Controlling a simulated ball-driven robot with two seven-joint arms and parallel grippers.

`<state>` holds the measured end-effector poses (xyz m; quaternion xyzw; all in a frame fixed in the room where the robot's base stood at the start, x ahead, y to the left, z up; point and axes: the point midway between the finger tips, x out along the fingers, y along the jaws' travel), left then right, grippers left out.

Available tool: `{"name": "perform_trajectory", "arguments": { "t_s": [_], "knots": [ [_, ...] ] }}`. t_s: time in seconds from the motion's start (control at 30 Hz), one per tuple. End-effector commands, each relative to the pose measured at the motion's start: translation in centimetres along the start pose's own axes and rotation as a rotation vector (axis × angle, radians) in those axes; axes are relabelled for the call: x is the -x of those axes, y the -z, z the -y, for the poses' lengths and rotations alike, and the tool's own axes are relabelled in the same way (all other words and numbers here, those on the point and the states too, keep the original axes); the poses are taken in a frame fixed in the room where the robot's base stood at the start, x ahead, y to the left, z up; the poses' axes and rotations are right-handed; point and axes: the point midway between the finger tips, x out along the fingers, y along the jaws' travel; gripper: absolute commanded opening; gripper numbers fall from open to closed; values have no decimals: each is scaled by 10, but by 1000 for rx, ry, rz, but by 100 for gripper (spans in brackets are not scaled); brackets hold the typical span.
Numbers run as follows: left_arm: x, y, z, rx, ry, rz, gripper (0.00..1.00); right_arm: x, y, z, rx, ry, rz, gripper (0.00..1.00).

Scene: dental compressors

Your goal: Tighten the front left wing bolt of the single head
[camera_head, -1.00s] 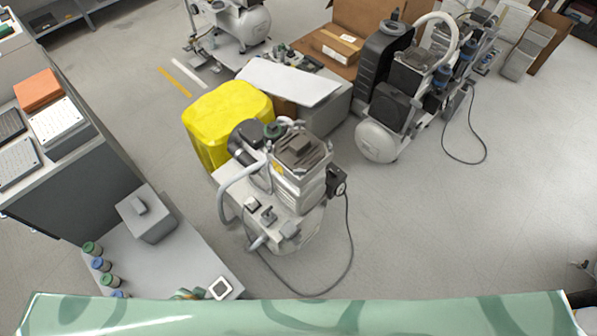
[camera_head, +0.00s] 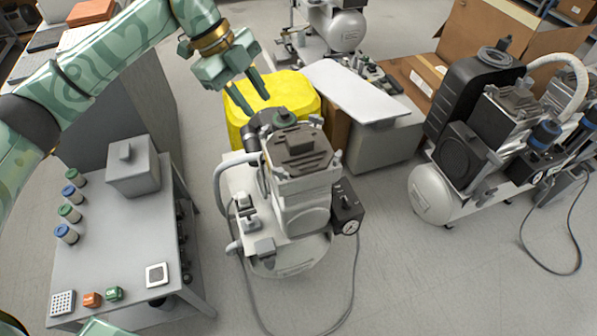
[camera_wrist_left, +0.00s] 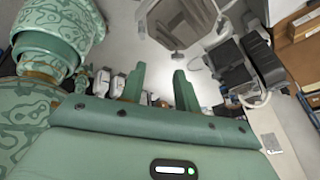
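The single head compressor (camera_head: 303,160) stands upright on the floor in the middle of the head view, with a dark-topped silver head, a pale tank and a gauge box on its right side. My left gripper (camera_head: 258,106) is above and behind the head's left side, fingers pointing down, apart from the head as far as I can see. In the left wrist view the left gripper's fingers (camera_wrist_left: 159,80) are spread with nothing between them. My right gripper is not in view.
A yellow container (camera_head: 300,92) stands behind the compressor. A grey table (camera_head: 120,225) with a box and small jars is at the left. A larger compressor (camera_head: 435,195) stands at the right.

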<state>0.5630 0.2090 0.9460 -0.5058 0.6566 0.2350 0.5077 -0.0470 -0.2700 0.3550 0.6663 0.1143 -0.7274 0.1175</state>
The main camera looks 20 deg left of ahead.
Motion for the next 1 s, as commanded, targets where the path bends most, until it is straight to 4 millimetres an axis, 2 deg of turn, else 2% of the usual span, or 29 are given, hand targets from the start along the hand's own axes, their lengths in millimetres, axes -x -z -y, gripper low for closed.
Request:
{"name": "perform_trajectory", "arguments": {
  "t_s": [0.1, 0.27, 0.37, 0.73, 0.8, 1.0],
  "knots": [
    [3, -3, -18, 193, -89, 35, 32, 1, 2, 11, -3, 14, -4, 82],
    [-8, -1, -23, 273, -117, 26, 32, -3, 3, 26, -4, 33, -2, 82],
    [-26, -2, -26, 271, -120, 24, 32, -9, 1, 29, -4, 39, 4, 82],
    [-121, -3, -37, 269, -121, 20, 32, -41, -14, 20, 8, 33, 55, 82],
    [-134, -4, -38, 269, -119, 21, 32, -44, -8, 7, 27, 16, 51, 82],
    [-157, -2, -40, 269, -116, 22, 32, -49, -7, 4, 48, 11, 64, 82]
  ]
}}
